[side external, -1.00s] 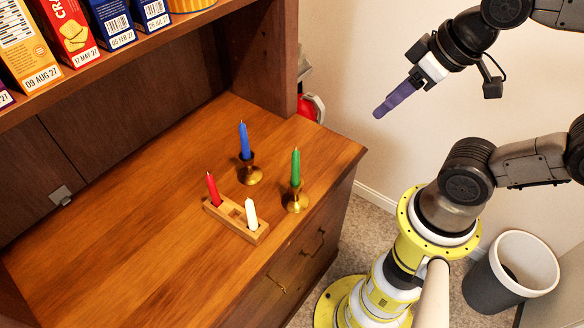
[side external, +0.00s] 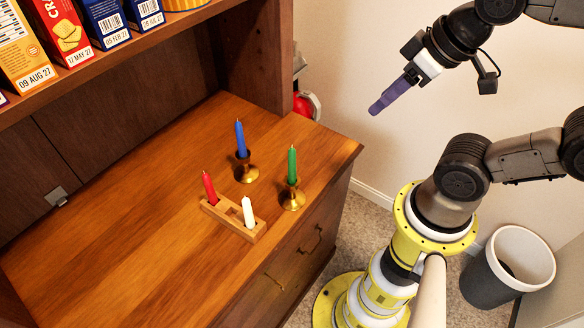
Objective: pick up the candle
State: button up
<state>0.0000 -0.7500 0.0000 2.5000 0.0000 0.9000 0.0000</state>
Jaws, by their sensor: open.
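Several candles stand upright on the wooden hutch top (side external: 120,250). A blue candle (side external: 240,138) is in a brass holder (side external: 246,173) at the back. A green candle (side external: 292,164) is in another brass holder (side external: 292,200) near the right edge. A red candle (side external: 209,187) and a shorter white candle (side external: 248,212) stand in a wooden block holder (side external: 228,220). My gripper (side external: 376,107), with purple fingers, is in the air right of the hutch, above and right of the candles. It is open and empty, touching nothing; the finger gap is hard to see from this side.
A shelf (side external: 110,55) with several dated boxes, including a red cracker box (side external: 62,32), overhangs the back left. An upright side panel (side external: 262,60) stands behind the candles. A grey-and-white bin (side external: 508,268) is on the floor at right. The hutch top's left part is bare.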

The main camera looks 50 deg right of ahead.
jog(key=shift+o, duration=0.2)
dwell(0.3)
jog(key=shift+o, duration=0.5)
